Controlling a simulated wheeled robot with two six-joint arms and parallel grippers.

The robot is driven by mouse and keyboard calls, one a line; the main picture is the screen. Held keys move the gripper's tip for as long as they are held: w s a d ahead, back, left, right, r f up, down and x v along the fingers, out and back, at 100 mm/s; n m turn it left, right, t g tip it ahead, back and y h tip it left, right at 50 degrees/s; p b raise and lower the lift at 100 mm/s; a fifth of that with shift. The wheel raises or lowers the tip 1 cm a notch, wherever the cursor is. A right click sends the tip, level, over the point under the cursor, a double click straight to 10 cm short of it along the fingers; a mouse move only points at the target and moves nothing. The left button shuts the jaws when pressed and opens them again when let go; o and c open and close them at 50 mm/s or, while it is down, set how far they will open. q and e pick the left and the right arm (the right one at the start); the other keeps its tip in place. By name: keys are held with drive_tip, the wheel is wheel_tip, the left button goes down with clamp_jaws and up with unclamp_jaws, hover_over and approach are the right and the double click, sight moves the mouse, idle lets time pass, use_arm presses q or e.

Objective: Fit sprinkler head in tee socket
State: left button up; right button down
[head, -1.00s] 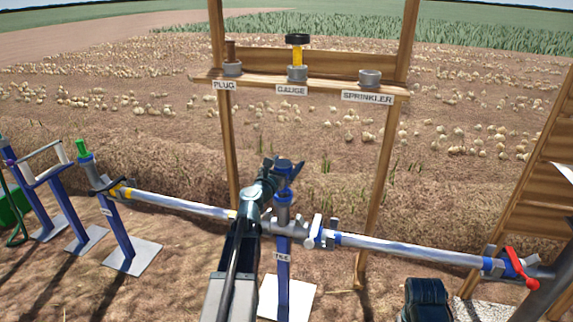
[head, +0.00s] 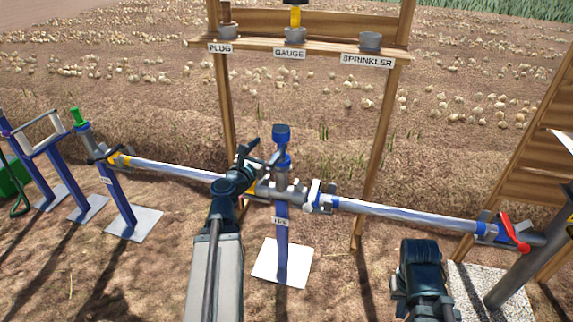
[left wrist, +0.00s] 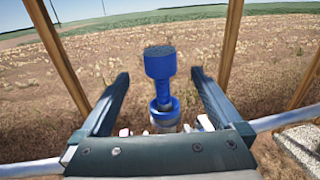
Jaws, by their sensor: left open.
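The blue sprinkler head (head: 281,133) stands upright on top of the grey tee (head: 283,190), which sits on a blue post marked TEE. My left gripper (head: 260,160) is open just to the left of and in front of the sprinkler. In the left wrist view the sprinkler head (left wrist: 160,62) shows upright between the two spread fingers (left wrist: 160,80), apart from both. How deep its lower end sits in the socket is hidden. The dark end of my right arm shows at the lower right, with no fingers visible.
A wooden rack (head: 330,55) behind has PLUG, GAUGE and SPRINKLER holders. The SPRINKLER holder (head: 370,40) looks empty; the gauge (head: 295,18) stands in its own. Pipes run left and right from the tee, with a red lever (head: 515,232) at the right end.

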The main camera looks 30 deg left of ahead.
use_arm(q)
drive_tip(key=d+f+m+g+h, duration=0.35)
drive_tip(key=d+m, duration=0.35)
drive_tip(key=d, duration=0.3)
drive_tip(key=s+d+f+m+g+h, duration=0.1)
drive_tip(key=d+f+m+g+h, duration=0.15)
drive_tip(key=d+f+m, duration=0.55)
drive_tip(key=d+f+m+g+h, duration=0.1)
drive_tip(key=d+m+g+h, duration=0.15)
drive_tip(key=d+m, duration=0.65)
drive_tip(key=s+d+f+m+g+y, duration=0.4)
drive_tip(key=s+m+g, duration=0.1)
drive_tip(key=s+m, duration=0.3)
drive_tip(key=s+d+f+m+g+y, duration=0.4)
drive_tip(key=s+d+f+m, duration=0.1)
drive_tip(key=s+m, duration=0.3)
drive_tip(key=shift+s+f+m+g+y, duration=0.15)
drive_tip(key=shift+f+m+g+y, duration=0.05)
drive_tip(key=shift+m+g+y, duration=0.2)
drive_tip(key=shift+r, duration=0.1)
